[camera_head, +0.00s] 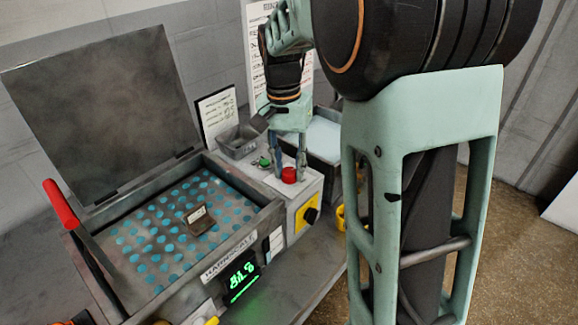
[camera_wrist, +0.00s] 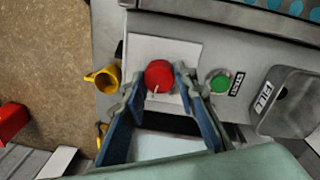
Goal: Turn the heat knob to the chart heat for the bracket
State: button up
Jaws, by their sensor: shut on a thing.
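A red knob (camera_head: 289,175) stands on a white plate on top of the furnace's control box. My gripper (camera_head: 289,168) points down at it. In the wrist view, the fingers (camera_wrist: 159,80) are shut on the red knob (camera_wrist: 158,75), one at each side. The knob has a short white mark on the side toward the wrist. A brown bracket-like piece (camera_head: 202,227) with a white tag sits on the blue-dotted furnace floor. A white chart (camera_head: 257,60) with lines of writing hangs on the wall, partly hidden by my arm. A green display (camera_head: 241,280) is lit; its digits are hard to read.
A green button (camera_head: 265,162) is beside the knob; it shows too in the wrist view (camera_wrist: 219,83). A grey bin (camera_head: 238,141) and a smaller written sheet (camera_head: 217,114) are behind. The furnace lid (camera_head: 105,110) is open. A black knob (camera_head: 311,215) is on a yellow plate.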

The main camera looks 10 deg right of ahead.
aim_at(286, 170)
jog(key=o, duration=1.2)
jog(key=shift+c, duration=0.2)
jog(key=shift+r, duration=0.1)
notch_tip(286, 170, up, 12)
jog(key=shift+w+a, duration=0.15)
jog(key=shift+a, duration=0.15)
